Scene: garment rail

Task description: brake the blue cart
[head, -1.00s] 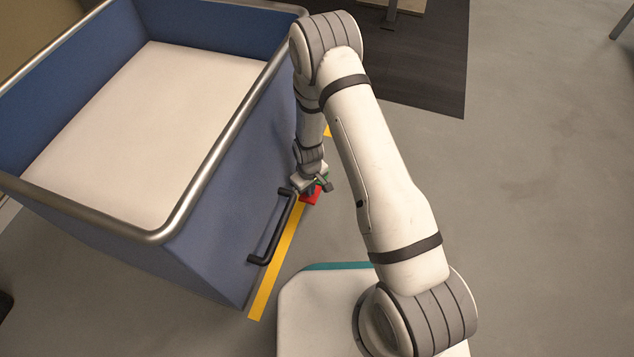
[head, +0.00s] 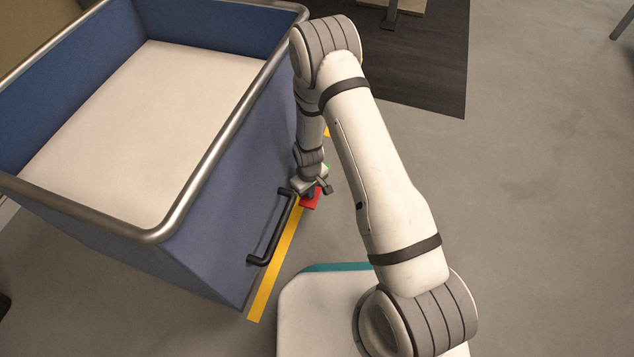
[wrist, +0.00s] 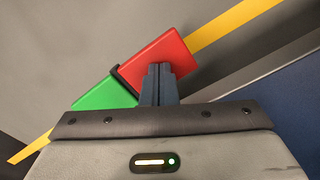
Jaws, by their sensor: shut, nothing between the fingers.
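The blue cart (head: 225,215) fills the left of the head view, with a steel top rim and a black handle (head: 273,230) on its near side. A pedal with a red half (head: 311,202) is low beside the cart. In the wrist view, the red half (wrist: 160,52) and a green half (wrist: 102,95) meet at a dark band. My gripper (head: 312,190) is shut and empty, down at the pedal. Its fingertips (wrist: 160,70) overlap the red half's near edge in the wrist view. I cannot tell whether they touch it.
A yellow floor stripe (head: 275,262) runs along the cart's side and past the pedal. A dark mat (head: 420,70) lies at the back right. The grey floor on the right is clear. The cart wall stands close left of my gripper in the head view.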

